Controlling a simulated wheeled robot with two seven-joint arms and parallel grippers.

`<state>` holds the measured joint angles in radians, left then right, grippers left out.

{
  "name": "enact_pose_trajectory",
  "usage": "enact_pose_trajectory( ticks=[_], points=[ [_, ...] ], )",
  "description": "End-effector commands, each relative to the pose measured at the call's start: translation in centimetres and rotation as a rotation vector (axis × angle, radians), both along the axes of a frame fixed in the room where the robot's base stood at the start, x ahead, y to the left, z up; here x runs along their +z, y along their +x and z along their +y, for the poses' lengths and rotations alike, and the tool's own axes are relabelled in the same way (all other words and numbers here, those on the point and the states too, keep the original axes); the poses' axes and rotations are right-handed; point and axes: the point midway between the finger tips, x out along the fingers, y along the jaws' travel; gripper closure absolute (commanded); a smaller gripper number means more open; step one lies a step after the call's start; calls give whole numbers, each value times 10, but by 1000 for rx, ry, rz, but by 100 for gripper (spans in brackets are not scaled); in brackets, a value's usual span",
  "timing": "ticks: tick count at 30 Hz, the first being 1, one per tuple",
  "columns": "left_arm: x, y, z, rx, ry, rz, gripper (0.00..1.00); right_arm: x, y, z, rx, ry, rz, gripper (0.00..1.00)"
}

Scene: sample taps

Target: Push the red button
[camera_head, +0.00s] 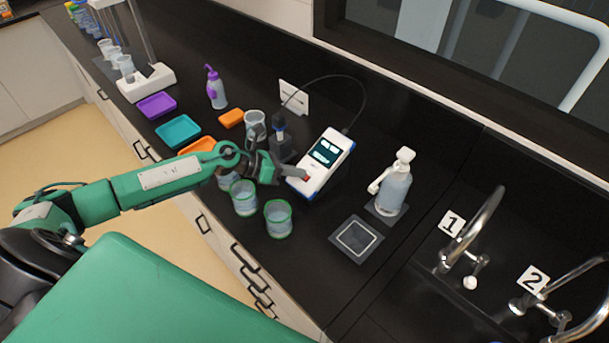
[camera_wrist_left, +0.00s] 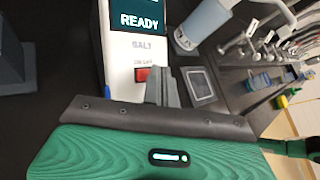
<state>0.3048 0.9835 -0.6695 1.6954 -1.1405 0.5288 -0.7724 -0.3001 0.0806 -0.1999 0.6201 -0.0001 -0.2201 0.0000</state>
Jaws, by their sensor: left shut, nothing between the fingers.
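The red button (camera_wrist_left: 142,74) sits on the lower front of a white and blue meter (camera_head: 332,155) whose dark screen reads READY in the left wrist view. In the head view the red button (camera_head: 306,178) shows just beside the fingertips. My left gripper (camera_head: 303,173) is shut and empty, with its tips at the lower end of the meter by the button. In the left wrist view the shut fingers (camera_wrist_left: 163,88) lie just right of the button and leave it visible. I cannot tell whether they touch it. My right gripper is not in view.
Clear cups with green rims (camera_head: 278,219) stand close below my left forearm. A dark probe stand (camera_head: 281,140) is behind the gripper, with a cable to the meter. A pump bottle (camera_head: 394,183) and a square pad (camera_head: 356,239) are to the right, before the taps (camera_head: 468,240).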

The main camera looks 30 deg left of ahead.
Motion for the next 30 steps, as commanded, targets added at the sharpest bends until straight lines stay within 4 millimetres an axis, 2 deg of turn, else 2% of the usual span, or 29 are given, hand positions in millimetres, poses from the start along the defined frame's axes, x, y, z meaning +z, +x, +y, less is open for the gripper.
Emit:
enact_pose_trajectory(
  ticks=[5, 19, 30],
  points=[
    [4, -1, 1, 0, 0, 0, 100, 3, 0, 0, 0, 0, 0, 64],
    [44, -19, 7, 0, 2, 0, 100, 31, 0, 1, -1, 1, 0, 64],
    [45, -21, 7, 0, 0, 0, 100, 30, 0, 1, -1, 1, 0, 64]
  ],
)
